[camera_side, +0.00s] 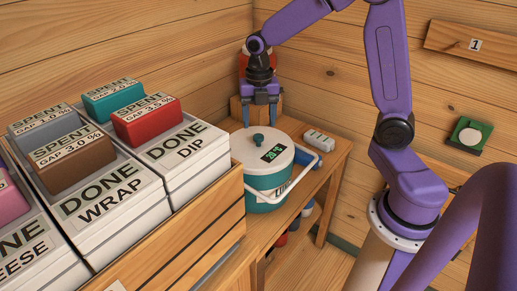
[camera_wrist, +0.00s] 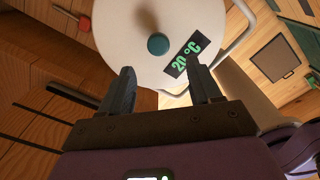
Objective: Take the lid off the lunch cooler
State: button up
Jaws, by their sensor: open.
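The lunch cooler (camera_side: 262,192) is a teal and white round tub standing on the wooden bench. Its white lid (camera_side: 246,150) is on top, with a teal knob (camera_side: 258,140) in the middle and a display reading 20 °C. A white carrying handle hangs at its right side. In the wrist view the lid (camera_wrist: 125,40) fills the upper middle, with the knob (camera_wrist: 157,44) ahead of my fingertips. My gripper (camera_side: 260,122) is open and empty, pointing down above and behind the knob, apart from it. It also shows in the wrist view (camera_wrist: 163,82).
A wooden crate (camera_side: 205,217) with labelled white boxes and coloured blocks stands at the left. A small pale object (camera_side: 319,140) lies on the bench (camera_side: 335,155) right of the cooler. The wooden wall is close behind my gripper.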

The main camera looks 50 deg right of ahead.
aim_at(258, 136)
jog(key=shift+w+d+f, duration=0.1)
jog(key=shift+f, duration=0.8)
jog(key=shift+w+d+f, duration=0.15)
jog(key=shift+f, duration=0.8)
jog(key=shift+w+d+f, duration=0.1)
jog(key=shift+f, duration=0.8)
grip_shut()
